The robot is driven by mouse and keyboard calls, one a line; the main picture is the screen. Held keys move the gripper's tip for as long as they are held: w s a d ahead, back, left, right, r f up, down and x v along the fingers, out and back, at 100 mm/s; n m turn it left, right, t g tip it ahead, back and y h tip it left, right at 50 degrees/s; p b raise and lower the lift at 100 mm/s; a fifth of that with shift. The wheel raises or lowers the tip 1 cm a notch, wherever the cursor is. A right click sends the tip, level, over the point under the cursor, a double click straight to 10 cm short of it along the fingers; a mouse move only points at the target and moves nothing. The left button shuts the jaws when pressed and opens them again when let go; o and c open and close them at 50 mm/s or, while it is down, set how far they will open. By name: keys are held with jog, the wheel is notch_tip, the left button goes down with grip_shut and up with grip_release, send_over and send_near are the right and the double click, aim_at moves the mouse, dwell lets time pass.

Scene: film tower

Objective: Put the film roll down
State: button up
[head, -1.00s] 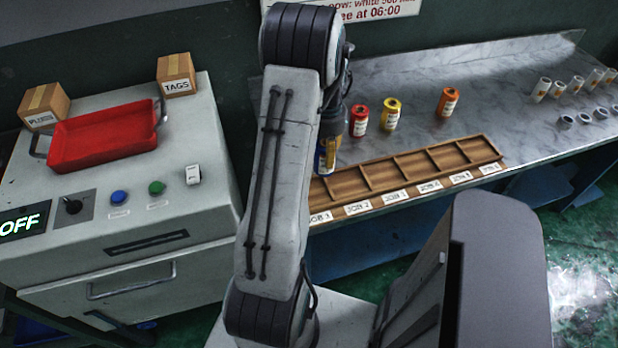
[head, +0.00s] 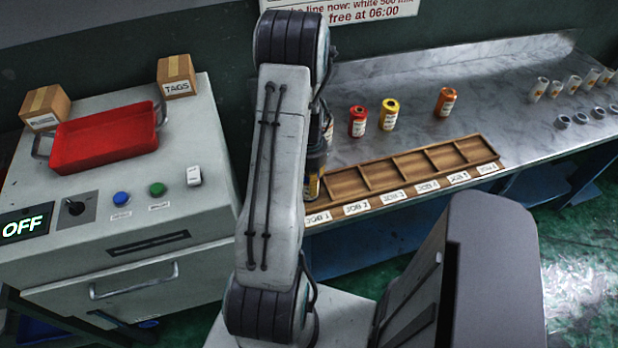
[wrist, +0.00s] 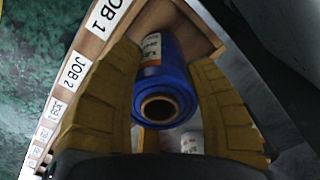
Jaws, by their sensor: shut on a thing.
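My gripper (wrist: 166,62) is shut on a blue film roll (wrist: 170,88), with one yellow-brown finger on each side. The roll has a white label, and its open core faces the wrist camera. In the wrist view it is at the JOB 1 end of the wooden tray (wrist: 139,12); I cannot tell whether it touches the tray floor. In the head view the gripper (head: 314,178) is low at the left end of the tray (head: 475,139), largely hidden by my arm. The roll cannot be made out there.
Red (head: 357,121), yellow (head: 389,114) and orange (head: 445,102) rolls stand on the bench (head: 420,75) behind the tray. Several white rolls and rings are at the right. A grey machine (head: 90,225) with a red tray (head: 103,138) stands at the left.

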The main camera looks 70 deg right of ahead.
jog(key=shift+f, duration=0.25)
jog(key=o, duration=1.2)
jog(key=shift+r, duration=0.1)
jog(key=shift+r, duration=0.15)
